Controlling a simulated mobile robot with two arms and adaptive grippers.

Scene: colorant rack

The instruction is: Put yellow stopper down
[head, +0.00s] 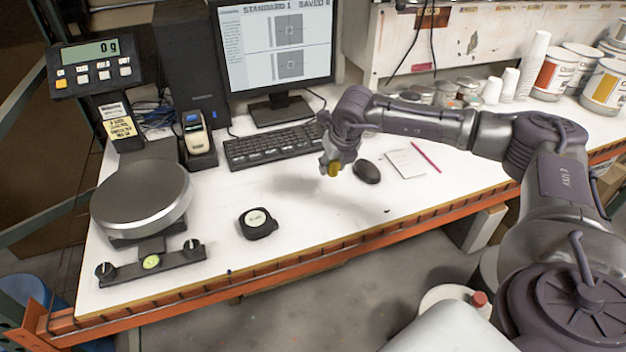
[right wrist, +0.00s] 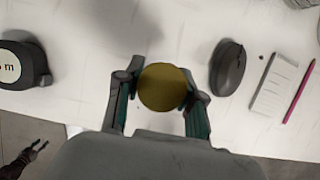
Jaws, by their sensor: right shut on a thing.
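The yellow stopper (head: 334,168) is held in my right gripper (head: 331,166) above the white table, left of the black mouse. In the right wrist view the stopper (right wrist: 162,87) shows as a round dull-yellow disc between the two fingers of the right gripper (right wrist: 160,90), which are shut on it. Its shadow falls on the table, apart from it. The stopper's far side is hidden. My left gripper is not in the head view.
The black mouse (head: 366,171), notepad (head: 406,162) and pink pencil (head: 426,157) lie to the right. The keyboard (head: 272,145) is behind, a tape measure (head: 258,223) at front left, and a scale (head: 142,196) at far left. The white table (head: 318,212) is clear in front of the gripper.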

